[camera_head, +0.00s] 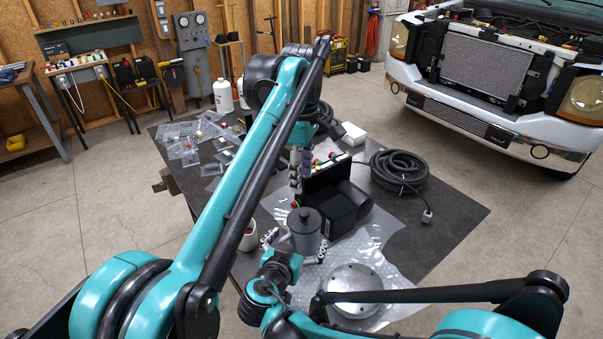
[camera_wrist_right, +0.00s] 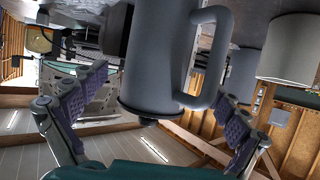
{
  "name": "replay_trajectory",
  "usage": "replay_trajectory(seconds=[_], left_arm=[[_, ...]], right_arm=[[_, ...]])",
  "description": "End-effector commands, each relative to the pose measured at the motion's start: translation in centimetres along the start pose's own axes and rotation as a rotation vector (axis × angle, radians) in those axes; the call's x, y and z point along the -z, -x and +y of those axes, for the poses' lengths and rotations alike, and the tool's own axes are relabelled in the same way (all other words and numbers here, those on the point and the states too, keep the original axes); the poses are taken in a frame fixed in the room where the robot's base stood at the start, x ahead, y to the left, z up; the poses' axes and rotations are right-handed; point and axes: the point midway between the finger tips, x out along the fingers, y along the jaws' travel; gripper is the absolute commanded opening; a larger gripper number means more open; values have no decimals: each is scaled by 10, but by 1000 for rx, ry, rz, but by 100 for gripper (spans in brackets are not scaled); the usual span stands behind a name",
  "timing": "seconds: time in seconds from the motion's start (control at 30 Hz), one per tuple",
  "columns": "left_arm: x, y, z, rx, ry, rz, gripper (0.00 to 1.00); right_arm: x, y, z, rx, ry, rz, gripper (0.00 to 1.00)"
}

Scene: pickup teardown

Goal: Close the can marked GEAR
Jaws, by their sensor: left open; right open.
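A grey can (camera_head: 305,238) with a side handle stands on the clear sheet on the dark table. A lid with a small knob (camera_head: 305,213) sits at its top; I cannot tell whether it is fully seated. No GEAR marking is readable. In the right wrist view the can (camera_wrist_right: 160,55) appears upside down, knob lowest, handle at right. My right gripper (camera_head: 293,247) is open, its fingers (camera_wrist_right: 164,92) spread either side of the can; contact is unclear. My left gripper (camera_head: 301,165) is open above and behind the can, beside the black box.
A black box (camera_head: 344,212) stands close right of the can. A white cup (camera_head: 249,238) is at its left. A round metal part (camera_head: 355,291) lies in front. A coiled black hose (camera_head: 398,168) and small bags (camera_head: 183,150) lie farther back. The table's right corner is clear.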

Motion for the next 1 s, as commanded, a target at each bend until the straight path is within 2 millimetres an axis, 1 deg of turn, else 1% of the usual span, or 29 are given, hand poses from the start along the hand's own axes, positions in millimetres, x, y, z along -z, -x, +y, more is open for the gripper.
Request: replay_trajectory(seconds=[0.03,0.2,0.3,0.4,0.5,0.6,1.0], left_arm=[[0,0,0,0,0,0,46],[0,0,0,0,0,0,46],[0,0,0,0,0,0,46],[0,0,0,0,0,0,46],[0,0,0,0,0,0,46],[0,0,0,0,0,0,46],[0,0,0,-1,-2,0,46]], right_arm=[[0,13,-2,6,3,0,99],[-1,50,-1,4,2,-1,99],[0,67,-1,4,2,-1,99],[0,79,-1,3,1,-1,99],[0,86,0,1,0,-1,99],[0,88,0,0,0,-1,99],[0,87,1,-1,0,-3,99]])
